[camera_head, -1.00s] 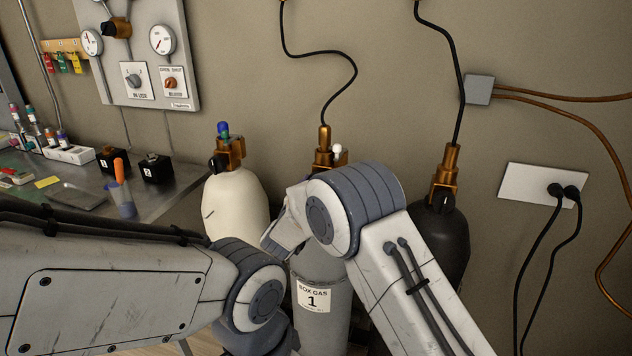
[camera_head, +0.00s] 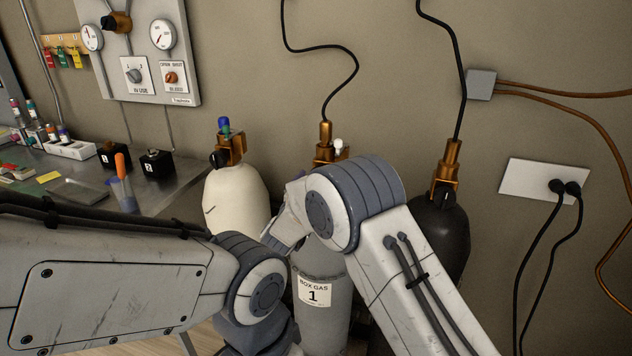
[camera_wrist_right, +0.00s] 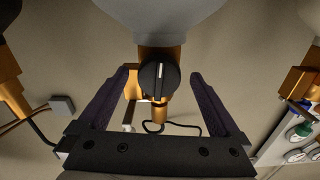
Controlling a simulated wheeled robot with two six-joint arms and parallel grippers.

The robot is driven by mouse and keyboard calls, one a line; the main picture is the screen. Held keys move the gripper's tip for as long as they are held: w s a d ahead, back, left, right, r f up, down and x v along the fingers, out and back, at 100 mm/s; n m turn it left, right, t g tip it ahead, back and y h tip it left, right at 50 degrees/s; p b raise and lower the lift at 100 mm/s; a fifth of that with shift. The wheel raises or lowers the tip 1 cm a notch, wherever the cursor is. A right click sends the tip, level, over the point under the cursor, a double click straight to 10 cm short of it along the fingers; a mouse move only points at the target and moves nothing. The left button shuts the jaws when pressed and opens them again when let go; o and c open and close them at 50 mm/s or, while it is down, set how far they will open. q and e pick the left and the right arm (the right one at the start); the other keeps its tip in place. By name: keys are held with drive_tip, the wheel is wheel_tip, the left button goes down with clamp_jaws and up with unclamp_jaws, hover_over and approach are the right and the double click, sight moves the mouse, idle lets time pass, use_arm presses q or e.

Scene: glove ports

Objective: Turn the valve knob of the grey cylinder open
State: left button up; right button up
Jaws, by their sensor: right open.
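The grey cylinder (camera_head: 322,308) with the "BOX GAS 1" label stands between a cream and a black cylinder. Its brass valve (camera_head: 325,147) shows above my right arm in the head view, which hides the knob there. In the right wrist view, which is upside down, the black valve knob (camera_wrist_right: 158,80) with a white mark is in front of the brass body, below the grey cylinder shoulder (camera_wrist_right: 172,18). My right gripper (camera_wrist_right: 159,74) is open, one finger on each side of the knob, with gaps visible on both sides. My left gripper is out of view.
The cream cylinder (camera_head: 236,200) and the black cylinder (camera_head: 445,232) stand close on either side. A hose (camera_head: 345,88) rises from the grey cylinder's valve. A bench (camera_head: 180,183) with small items is at left. A gauge panel (camera_head: 150,50) hangs on the wall.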

drive_tip(key=b+v, duration=0.1)
drive_tip(key=v, duration=0.9)
drive_tip(key=shift+b, duration=0.35)
drive_tip(key=shift+s, duration=0.1)
